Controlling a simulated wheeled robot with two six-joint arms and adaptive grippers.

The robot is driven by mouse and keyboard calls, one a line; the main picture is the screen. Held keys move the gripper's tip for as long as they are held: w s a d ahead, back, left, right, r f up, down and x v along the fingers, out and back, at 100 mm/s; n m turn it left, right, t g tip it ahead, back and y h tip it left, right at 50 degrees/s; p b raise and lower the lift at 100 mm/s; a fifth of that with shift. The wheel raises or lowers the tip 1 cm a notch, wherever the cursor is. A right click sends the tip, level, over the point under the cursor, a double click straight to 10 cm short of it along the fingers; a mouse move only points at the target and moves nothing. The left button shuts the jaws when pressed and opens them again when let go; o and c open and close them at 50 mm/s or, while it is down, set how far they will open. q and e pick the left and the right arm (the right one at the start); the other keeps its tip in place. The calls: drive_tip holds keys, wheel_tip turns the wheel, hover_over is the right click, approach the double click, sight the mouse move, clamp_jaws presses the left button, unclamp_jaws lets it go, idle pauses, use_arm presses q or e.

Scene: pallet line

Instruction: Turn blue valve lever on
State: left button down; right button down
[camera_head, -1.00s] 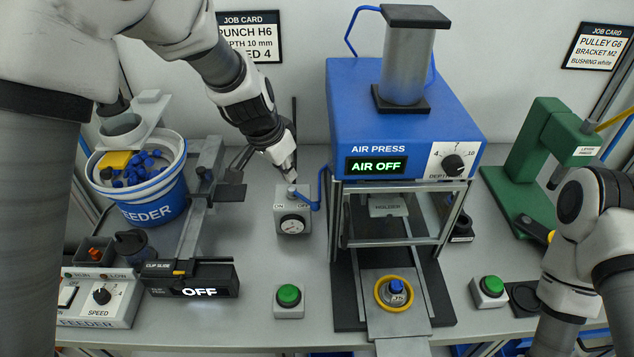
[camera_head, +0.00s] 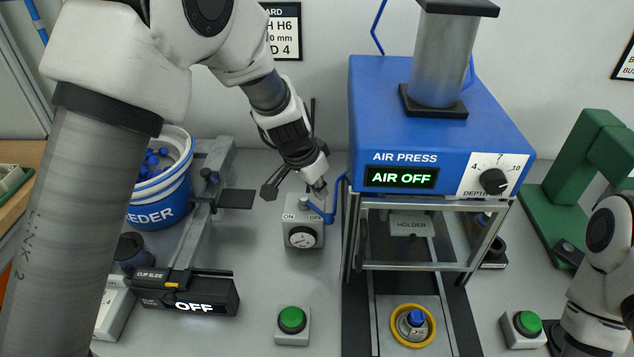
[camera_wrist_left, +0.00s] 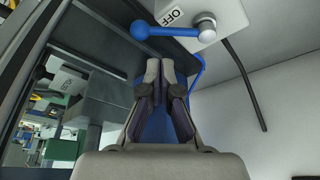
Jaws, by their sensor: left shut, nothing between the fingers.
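The blue valve lever (camera_head: 322,210) sits on top of a grey valve box (camera_head: 304,222) marked ON at left and OFF at right, with a round gauge on its front. The lever points right, to the OFF side. My left gripper (camera_head: 320,188) is shut and empty, its tips just above and behind the lever's right part. In the left wrist view the shut fingers (camera_wrist_left: 165,72) lie apart from the lever (camera_wrist_left: 166,31), whose pivot (camera_wrist_left: 205,27) is at the right. Whether the fingertips touch the lever in the head view is hard to tell. My right gripper's fingers are out of view.
The blue air press (camera_head: 440,130), its display reading AIR OFF, stands close on the right of the valve box. A feeder bucket (camera_head: 158,213) and the clip slide unit (camera_head: 190,291) are at left. A green button box (camera_head: 292,325) stands in front. Bare bench lies between them.

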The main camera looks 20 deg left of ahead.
sight(316, 209)
use_arm(q)
drive_tip(key=x, duration=0.5)
drive_tip(key=shift+f, duration=0.35)
